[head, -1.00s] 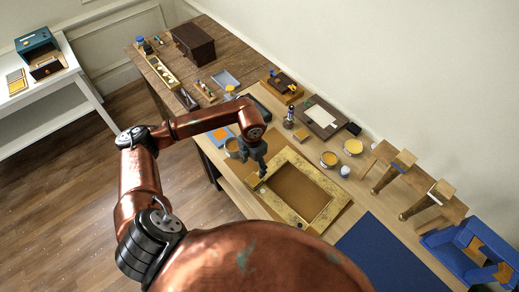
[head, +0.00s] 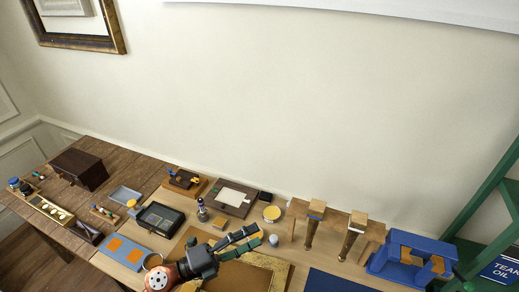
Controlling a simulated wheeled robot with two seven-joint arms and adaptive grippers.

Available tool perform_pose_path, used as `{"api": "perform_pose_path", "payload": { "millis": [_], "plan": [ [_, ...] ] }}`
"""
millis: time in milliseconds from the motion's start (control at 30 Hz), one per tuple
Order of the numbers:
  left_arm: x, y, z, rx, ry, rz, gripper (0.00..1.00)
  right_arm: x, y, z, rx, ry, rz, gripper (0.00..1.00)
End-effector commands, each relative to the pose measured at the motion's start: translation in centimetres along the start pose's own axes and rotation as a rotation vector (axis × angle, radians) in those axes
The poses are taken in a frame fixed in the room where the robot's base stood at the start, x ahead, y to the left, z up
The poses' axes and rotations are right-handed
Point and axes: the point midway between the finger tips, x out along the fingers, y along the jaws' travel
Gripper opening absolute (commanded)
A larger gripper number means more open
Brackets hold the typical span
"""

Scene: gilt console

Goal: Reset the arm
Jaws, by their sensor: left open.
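My left gripper (head: 254,241) is at the lower middle of the head view, above the work table. The copper-coloured wrist (head: 165,277) comes in from the bottom edge. Behind and below the gripper lies a gilt frame (head: 277,268), partly hidden by my arm and cut off by the picture's bottom.
A blue-and-orange pad (head: 122,250), a dark tray (head: 160,218) and a small bottle (head: 202,212) stand near the arm. Wooden legs on a stand (head: 330,222) and a blue cradle (head: 410,258) are at right. A green shelf (head: 490,210) rises at far right.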

Motion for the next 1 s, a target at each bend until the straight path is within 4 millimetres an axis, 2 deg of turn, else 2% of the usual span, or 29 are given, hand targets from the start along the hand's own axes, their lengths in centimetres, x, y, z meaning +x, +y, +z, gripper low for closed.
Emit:
{"api": "perform_pose_path", "payload": {
  "millis": [33,100,167,200,267,300,367,433,567,600,667,700,800,1000],
  "plan": [
    [-1.0,-1.6,2.3,-0.081,-0.115,-0.08,0.6,0.0,0.0,0.0,0.0,0.0,0.0,0.6],
    [-3.2,-3.1,6.1,-0.197,-0.29,-0.176,0.6,0.0,0.0,0.0,0.0,0.0,0.0,0.6],
    [-5.9,-3.2,9.4,-0.301,-0.446,-0.239,0.6,0.0,0.0,0.0,0.0,0.0,0.0,0.6],
    [-8.0,-2.9,11.5,-0.373,-0.55,-0.273,0.6,0.0,0.0,0.0,0.0,0.0,0.0,0.6],
    [-11.3,-1.6,14.0,-0.476,-0.7,-0.307,0.6,0.0,0.0,0.0,0.0,0.0,0.0,0.6],
    [-13.7,-0.3,15.4,-0.544,-0.796,-0.321,0.6,0.0,0.0,0.0,0.0,0.0,0.0,0.6],
    [-17.1,2.0,16.8,-0.645,-0.934,-0.331,0.6,0.0,0.0,0.0,0.0,0.0,0.0,0.6],
    [-21.1,5.2,17.6,-0.761,-1.084,-0.326,0.6,0.0,0.0,0.0,0.0,0.0,0.0,0.6],
    [-27.9,11.7,16.6,-0.973,-1.34,-0.278,0.6,0.0,0.0,0.0,0.0,0.0,0.0,0.6],
    [-29.9,13.7,15.6,-1.04,-1.413,-0.253,0.6,0.0,0.0,0.0,0.0,0.0,0.0,0.6],
    [-32.5,16.7,13.8,-1.138,-1.515,-0.21,0.6,0.0,0.0,0.0,0.0,0.0,0.0,0.6],
    [-34.1,18.6,12.3,-1.201,-1.578,-0.175,0.6,0.0,0.0,0.0,0.0,0.0,0.0,0.6],
    [-37.1,22.3,8.3,-1.344,-1.704,-0.088,0.6,0.0,0.0,0.0,-0.001,-0.001,0.0,0.6],
    [-40.4,26.5,1.4,-1.545,-1.852,0.068,0.6,0.0,0.0,0.1,-0.001,-0.001,0.0,0.6]
  ]
}}
